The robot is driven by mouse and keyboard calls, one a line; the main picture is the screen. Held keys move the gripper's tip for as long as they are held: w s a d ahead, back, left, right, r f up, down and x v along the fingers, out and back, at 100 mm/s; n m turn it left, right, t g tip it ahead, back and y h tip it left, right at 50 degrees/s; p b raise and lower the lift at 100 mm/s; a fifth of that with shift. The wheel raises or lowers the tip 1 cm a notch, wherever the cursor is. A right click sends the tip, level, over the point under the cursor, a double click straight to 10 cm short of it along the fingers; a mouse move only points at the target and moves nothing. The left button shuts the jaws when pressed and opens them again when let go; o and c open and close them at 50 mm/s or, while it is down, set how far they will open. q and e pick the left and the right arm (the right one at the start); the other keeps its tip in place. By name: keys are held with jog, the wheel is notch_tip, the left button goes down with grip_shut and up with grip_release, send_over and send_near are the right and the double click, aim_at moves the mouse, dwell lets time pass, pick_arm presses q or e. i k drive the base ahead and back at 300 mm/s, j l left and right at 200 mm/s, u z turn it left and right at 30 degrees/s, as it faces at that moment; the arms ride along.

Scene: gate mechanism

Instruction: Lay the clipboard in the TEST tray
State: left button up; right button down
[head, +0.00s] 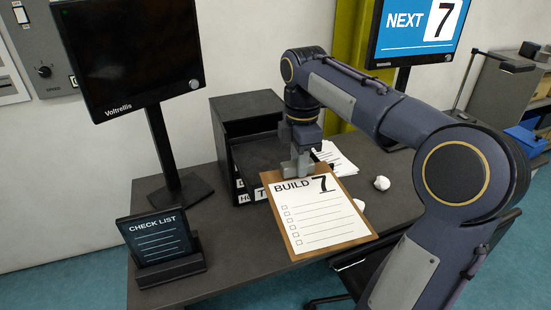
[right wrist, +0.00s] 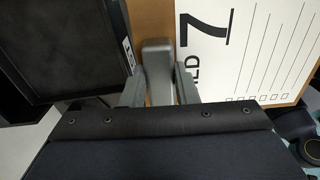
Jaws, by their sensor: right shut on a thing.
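The clipboard (head: 317,217) is a brown board with a white "BUILD 7" sheet. It hangs tilted in front of the desk's trays in the head view. My right gripper (head: 299,170) is shut on its top edge. In the right wrist view the clipboard (right wrist: 255,50) is at the upper right, with the gripper's fingers (right wrist: 160,85) at its clip end. The black tray stack (head: 250,140) stands behind the clipboard. My left gripper is not in view.
A dark monitor (head: 130,50) and a CHECK LIST stand (head: 160,245) are at the left of the desk (head: 215,245). Loose papers (head: 335,158) and crumpled paper balls (head: 381,183) lie right of the trays. A "NEXT 7" screen (head: 418,30) stands behind.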

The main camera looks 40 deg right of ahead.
aim_at(274, 162)
jog(key=i+l, duration=0.65)
jog(key=l, duration=0.25)
